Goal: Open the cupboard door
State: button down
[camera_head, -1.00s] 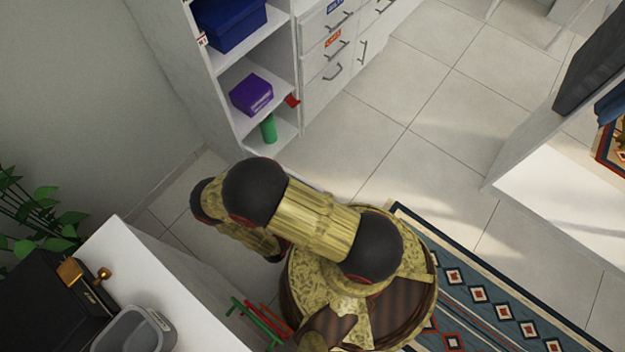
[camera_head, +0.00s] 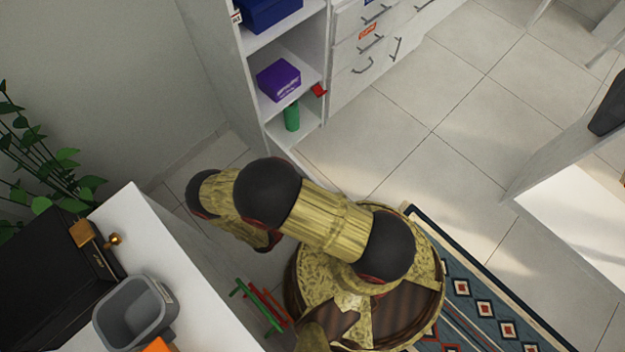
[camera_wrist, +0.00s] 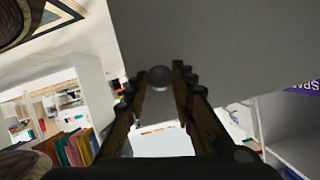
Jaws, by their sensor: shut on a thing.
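In the wrist view, a large plain grey panel (camera_wrist: 225,45), which looks like the cupboard door, fills the upper middle and right. A small round grey knob (camera_wrist: 160,76) sits at its lower left edge. My gripper (camera_wrist: 157,86) has one finger on each side of the knob and is shut on it. In the head view my gripper is hidden by my own arm. I cannot tell the door for certain in the head view.
In the head view, a white cabinet top (camera_head: 165,235) at lower left holds a grey bin (camera_head: 135,312). Open shelves (camera_head: 280,45) with a purple box (camera_head: 278,80) and green cylinder (camera_head: 291,117) stand behind. Tiled floor (camera_head: 400,140) is clear; a patterned rug (camera_head: 490,310) lies lower right.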

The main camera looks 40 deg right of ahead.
jog(key=shift+f, duration=0.1)
jog(key=c, duration=1.5)
grip_release()
jog(key=v, duration=0.7)
jog(key=shift+s+a, duration=0.1)
jog(key=shift+a, duration=0.15)
